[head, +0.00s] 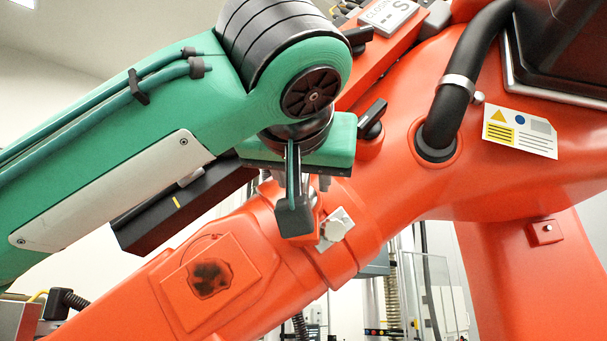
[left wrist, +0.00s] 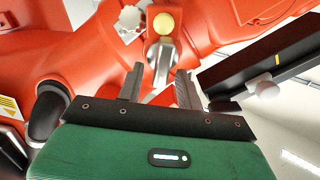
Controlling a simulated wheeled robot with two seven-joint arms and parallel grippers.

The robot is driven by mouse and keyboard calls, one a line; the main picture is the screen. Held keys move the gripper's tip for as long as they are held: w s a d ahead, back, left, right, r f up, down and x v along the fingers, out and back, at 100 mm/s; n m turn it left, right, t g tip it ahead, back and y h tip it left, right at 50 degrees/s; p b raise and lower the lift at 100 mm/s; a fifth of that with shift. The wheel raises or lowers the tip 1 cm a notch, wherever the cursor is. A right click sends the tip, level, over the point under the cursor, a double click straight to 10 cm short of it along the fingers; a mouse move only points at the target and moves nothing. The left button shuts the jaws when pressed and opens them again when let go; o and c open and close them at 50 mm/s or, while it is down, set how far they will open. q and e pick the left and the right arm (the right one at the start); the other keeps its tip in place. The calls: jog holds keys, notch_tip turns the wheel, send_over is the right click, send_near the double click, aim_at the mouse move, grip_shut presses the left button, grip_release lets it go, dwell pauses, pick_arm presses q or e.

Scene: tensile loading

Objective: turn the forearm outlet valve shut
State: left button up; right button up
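The outlet valve shows in the left wrist view as a grey metal lever (left wrist: 163,58) with a round yellow cap (left wrist: 164,23) on the orange forearm. In the head view a pale hex fitting (head: 337,227) sticks out beside it, and my gripper hides most of the valve. My left gripper (head: 294,215) is at the forearm (head: 372,190), fingers pointing down onto the valve. In the left wrist view its two fingers (left wrist: 160,88) stand apart, one on each side of the lever, with gaps visible. I cannot tell whether it touches. My right gripper is in neither view.
A black knob (head: 373,117) and a sign reading "CLOSING" (head: 388,14) sit above my gripper. A thick black hose (head: 463,75) enters the orange arm to the right. A panel with a dark stain (head: 209,277) lies lower left. A black bar (left wrist: 262,65) is close on the wrist view's right.

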pick_arm(q)
jog(key=shift+w, duration=0.3)
jog(key=c, duration=0.6)
jog(key=shift+c, duration=0.2)
